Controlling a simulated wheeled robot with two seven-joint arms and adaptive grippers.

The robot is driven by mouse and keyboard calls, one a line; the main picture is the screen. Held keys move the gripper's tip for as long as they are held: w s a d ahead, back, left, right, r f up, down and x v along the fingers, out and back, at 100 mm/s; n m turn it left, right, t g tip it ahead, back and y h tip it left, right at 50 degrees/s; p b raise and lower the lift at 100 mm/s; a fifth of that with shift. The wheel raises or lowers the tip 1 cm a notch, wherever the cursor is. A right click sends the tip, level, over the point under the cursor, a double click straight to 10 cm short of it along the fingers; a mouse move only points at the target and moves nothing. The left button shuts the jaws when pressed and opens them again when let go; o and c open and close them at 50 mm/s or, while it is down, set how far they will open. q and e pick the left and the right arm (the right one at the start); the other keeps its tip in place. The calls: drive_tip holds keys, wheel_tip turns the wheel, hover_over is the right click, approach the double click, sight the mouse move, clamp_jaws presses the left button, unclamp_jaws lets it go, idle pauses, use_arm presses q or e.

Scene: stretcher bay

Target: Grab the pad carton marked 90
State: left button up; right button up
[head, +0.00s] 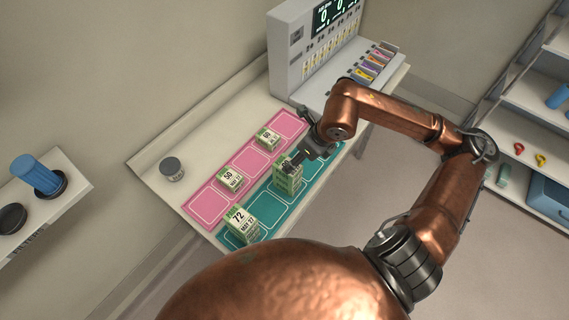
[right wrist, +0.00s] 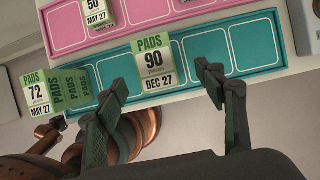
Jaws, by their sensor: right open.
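The pad carton marked 90 (right wrist: 153,64), green and white with the date DEC 27, stands on the teal mat in the right wrist view. In the head view a green carton (head: 288,184) stands at that spot on the teal mat, its top partly covered by my right gripper (head: 303,153). In the right wrist view my right gripper (right wrist: 166,88) is open, its two fingers spread to either side of the carton's face. I cannot tell whether they touch it.
A carton marked 72 (head: 241,224) stands on the teal mat's (head: 257,203) near end. A carton marked 50 (head: 230,179) and another carton (head: 267,138) stand on the pink mat (head: 206,204).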

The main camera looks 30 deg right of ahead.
drive_tip(key=shift+w+f, duration=0.15)
drive_tip(key=shift+f, duration=0.3)
drive_tip(key=x, duration=0.3)
drive_tip(key=a+p+x, duration=0.1)
drive_tip(key=x, duration=0.2)
drive_tip(key=shift+w+f, duration=0.1)
drive_tip(key=shift+f, duration=0.1)
use_arm(q)
drive_tip(key=shift+w+r, duration=0.1)
drive_tip(key=shift+r, duration=0.55)
use_arm(e)
drive_tip(key=shift+c, duration=0.2)
drive_tip(key=c, duration=1.3)
use_arm(q)
drive_tip(key=shift+s, duration=0.25)
use_arm(e)
drive_tip(key=shift+c, duration=0.3)
drive_tip(key=shift+r, duration=0.15)
